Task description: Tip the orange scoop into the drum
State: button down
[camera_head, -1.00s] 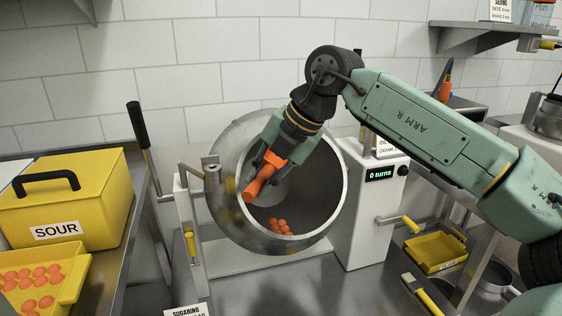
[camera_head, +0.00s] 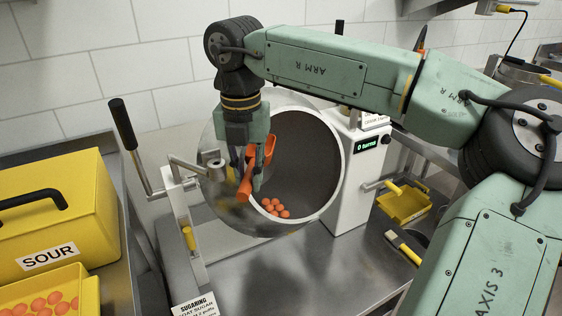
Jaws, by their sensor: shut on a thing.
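The drum (camera_head: 318,165) is a round metal tumbler with its open mouth facing me. Several orange gummies (camera_head: 274,208) lie at the bottom inside it. My gripper (camera_head: 254,172) points down at the left side of the drum's mouth and is shut on the orange scoop (camera_head: 252,185). The scoop is steeply tilted, its lower end pointing down and left near the mouth's left rim. No gummies show in the scoop. Whether the scoop touches the rim I cannot tell.
A yellow SOUR box (camera_head: 50,205) and a yellow tray (camera_head: 45,290) of orange gummies stand on the left counter. A black-handled lever (camera_head: 124,125) rises left of the drum. A white housing with a "0 turns" display (camera_head: 367,144) and a yellow bin (camera_head: 404,203) stand to the right.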

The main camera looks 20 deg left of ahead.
jog(key=shift+s+d+r, duration=0.1)
jog(key=shift+d+r, duration=0.1)
jog(key=shift+d, duration=0.05)
jog(key=shift+r, duration=0.15)
jog(key=shift+a+r, duration=0.1)
jog(key=shift+r, duration=1.75)
jog(key=shift+s, duration=0.1)
